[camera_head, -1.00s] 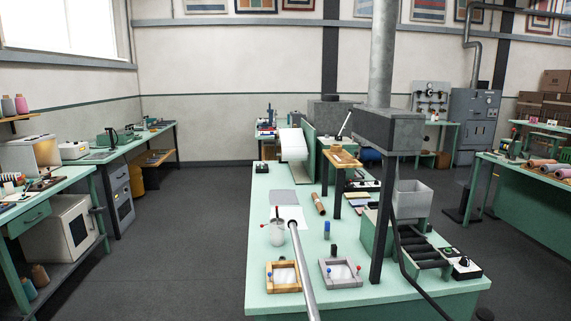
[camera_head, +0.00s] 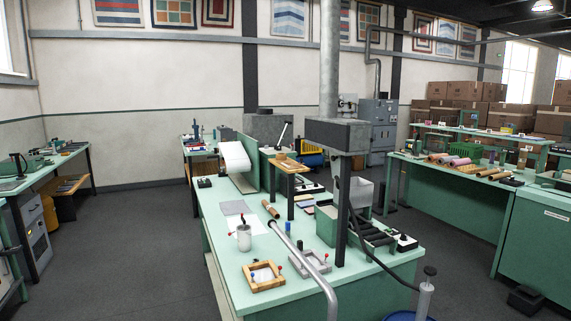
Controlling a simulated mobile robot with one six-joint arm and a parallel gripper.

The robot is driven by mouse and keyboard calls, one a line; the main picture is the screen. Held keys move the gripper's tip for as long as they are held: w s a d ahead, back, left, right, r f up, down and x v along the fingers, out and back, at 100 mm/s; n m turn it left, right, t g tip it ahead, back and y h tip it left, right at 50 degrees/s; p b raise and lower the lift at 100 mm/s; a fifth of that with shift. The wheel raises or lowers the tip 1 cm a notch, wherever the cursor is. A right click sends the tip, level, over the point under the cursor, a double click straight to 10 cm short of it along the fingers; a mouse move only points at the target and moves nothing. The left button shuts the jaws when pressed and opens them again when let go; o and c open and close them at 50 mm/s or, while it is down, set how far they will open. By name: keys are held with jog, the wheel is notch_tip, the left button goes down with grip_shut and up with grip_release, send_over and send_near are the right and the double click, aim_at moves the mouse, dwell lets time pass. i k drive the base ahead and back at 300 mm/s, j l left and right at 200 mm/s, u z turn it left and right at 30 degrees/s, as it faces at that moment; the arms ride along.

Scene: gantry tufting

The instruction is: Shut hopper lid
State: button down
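A grey open-topped bin (camera_head: 361,191), which looks like a hopper, stands above a set of dark rollers (camera_head: 368,232) on the right of the green bench. No lid can be clearly made out on it, and a dark post partly hides it. My gripper is not in view, so its state and distance from the bin do not show.
The long green bench (camera_head: 213,212) holds a wooden frame (camera_head: 265,277), a grey frame (camera_head: 309,264) and a white cup (camera_head: 244,238). A dark hood (camera_head: 345,134) hangs above. A bent metal tube (camera_head: 303,258) crosses the front. Floor at left is clear.

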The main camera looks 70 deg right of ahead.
aim_at(334, 158)
jog(key=i+l+z, duration=0.15)
jog(key=i+z, duration=0.35)
jog(key=i, duration=0.15)
jog(key=i+z, duration=0.45)
jog(key=i, duration=0.15)
jog(key=i+j+z, duration=0.35)
jog(key=i+z, duration=0.15)
jog(key=i, duration=0.1)
